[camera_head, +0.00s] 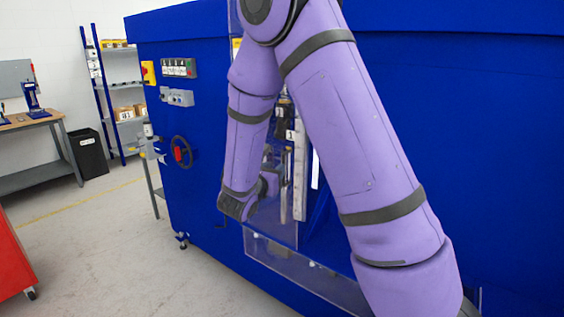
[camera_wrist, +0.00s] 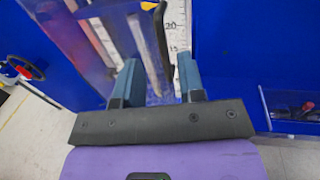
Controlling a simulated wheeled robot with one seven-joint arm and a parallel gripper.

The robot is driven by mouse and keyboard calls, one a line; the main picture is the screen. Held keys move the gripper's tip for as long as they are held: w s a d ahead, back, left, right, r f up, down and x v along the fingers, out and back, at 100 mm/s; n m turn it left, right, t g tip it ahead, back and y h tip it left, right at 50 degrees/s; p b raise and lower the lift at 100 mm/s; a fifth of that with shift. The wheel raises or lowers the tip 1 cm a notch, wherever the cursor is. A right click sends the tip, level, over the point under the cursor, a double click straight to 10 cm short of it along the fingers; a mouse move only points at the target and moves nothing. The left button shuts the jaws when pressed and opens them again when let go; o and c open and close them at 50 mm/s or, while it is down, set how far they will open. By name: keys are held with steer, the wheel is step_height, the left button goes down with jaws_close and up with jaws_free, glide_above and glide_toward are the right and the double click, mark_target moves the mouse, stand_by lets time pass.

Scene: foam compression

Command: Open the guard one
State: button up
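The guard is a clear panel on the front of the blue machine. Its lower part shows in the head view (camera_head: 272,231), and its upper part is largely behind my arm. In the wrist view the clear guard (camera_wrist: 75,45) spans the upper left, with a dark curved handle (camera_wrist: 161,38) near its right side. My gripper (camera_wrist: 157,60) has its two blue-grey fingers apart, with nothing seen held. The handle shows in the gap between the fingertips, seemingly beyond them; I cannot tell whether they touch. In the head view my gripper is mostly hidden by my wrist.
A measuring scale (camera_wrist: 175,22) stands behind the handle. A handwheel (camera_head: 180,152) and button panel (camera_head: 179,68) are on the machine's left face. A second clear panel (camera_head: 305,270) lies low on the front. A red cabinet (camera_head: 12,262) stands at left; the floor between is clear.

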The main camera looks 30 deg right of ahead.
glide_above(284, 185)
steer(key=shift+w+d, duration=0.15)
steer(key=shift+w, duration=0.1)
jaws_close()
